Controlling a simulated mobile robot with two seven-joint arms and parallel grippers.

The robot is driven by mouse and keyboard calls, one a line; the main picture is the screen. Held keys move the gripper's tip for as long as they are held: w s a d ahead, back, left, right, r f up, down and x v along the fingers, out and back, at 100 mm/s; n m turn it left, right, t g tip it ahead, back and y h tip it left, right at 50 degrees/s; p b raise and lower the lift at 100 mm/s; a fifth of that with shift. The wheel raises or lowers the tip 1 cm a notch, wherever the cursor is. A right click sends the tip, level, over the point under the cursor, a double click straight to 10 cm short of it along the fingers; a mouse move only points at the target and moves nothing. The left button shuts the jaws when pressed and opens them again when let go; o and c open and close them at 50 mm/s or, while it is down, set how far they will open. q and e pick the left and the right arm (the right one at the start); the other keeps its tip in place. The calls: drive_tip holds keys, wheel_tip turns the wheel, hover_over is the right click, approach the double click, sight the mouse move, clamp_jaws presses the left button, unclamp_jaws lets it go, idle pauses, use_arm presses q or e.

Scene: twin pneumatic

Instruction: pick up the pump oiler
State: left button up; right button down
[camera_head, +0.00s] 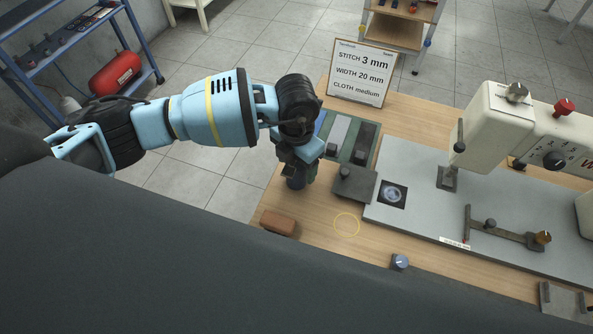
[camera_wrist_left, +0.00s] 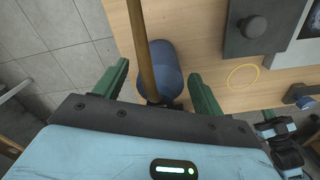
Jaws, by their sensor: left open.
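The pump oiler, with a dark blue rounded body (camera_wrist_left: 167,72) and a long brass spout (camera_wrist_left: 143,42), stands near the table's left edge. In the head view only a dark part of the oiler (camera_head: 296,183) shows below my gripper. My left gripper (camera_head: 303,163) is over it, pointing down. In the left wrist view its green fingers (camera_wrist_left: 158,88) are open, one on each side of the oiler, with visible gaps. The oiler's lower end is hidden by the gripper housing.
A brown block (camera_head: 278,223) lies near the front edge. A grey block with a knob (camera_head: 353,184) and a yellow ring mark (camera_head: 346,224) are to the right. The sewing machine (camera_head: 493,125) stands farther right. A sign (camera_head: 360,73) stands behind.

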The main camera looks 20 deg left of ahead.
use_arm(q)
drive_tip(key=c, duration=1.2)
drive_tip(key=shift+c, duration=0.2)
drive_tip(key=shift+r, duration=0.15)
drive_tip(key=shift+r, duration=0.55)
wheel_tip(320, 180, up, 2)
drive_tip(key=shift+r, duration=0.15)
drive_tip(key=s+d+r, duration=0.1)
drive_tip(key=s+d, duration=0.9)
drive_tip(key=s, duration=0.2)
drive_tip(key=shift+s+r, duration=0.15)
drive_tip(key=shift+r, duration=0.05)
